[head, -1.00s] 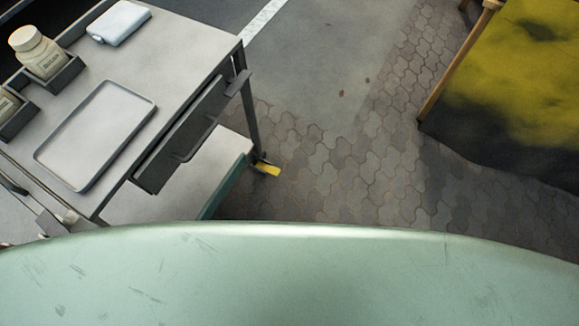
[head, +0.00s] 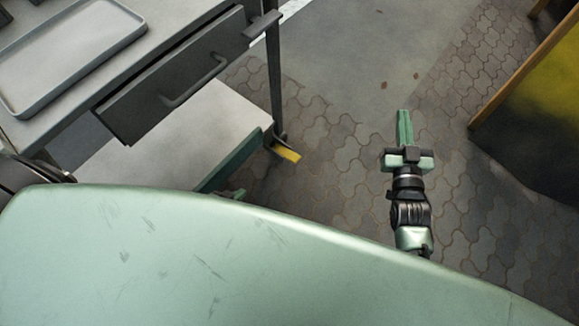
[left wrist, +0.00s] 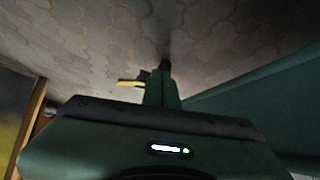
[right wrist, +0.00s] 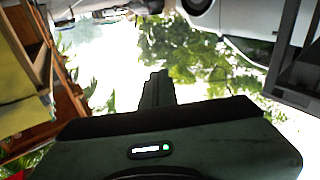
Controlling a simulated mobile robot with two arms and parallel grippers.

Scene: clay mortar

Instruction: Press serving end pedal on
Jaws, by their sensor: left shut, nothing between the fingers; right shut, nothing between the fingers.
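The yellow pedal (head: 285,153) sticks out low at the foot of the cart's near right leg, beside a dark caster. My right gripper (head: 404,115) is shut and empty over the paving, well right of the pedal.
The cart has a lower shelf (head: 165,140) with a green edge, a grey drawer (head: 175,80) and a tray (head: 70,50) on top. A wooden-framed yellow-and-dark panel (head: 540,110) stands at the right. The paving (head: 335,130) between is clear.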

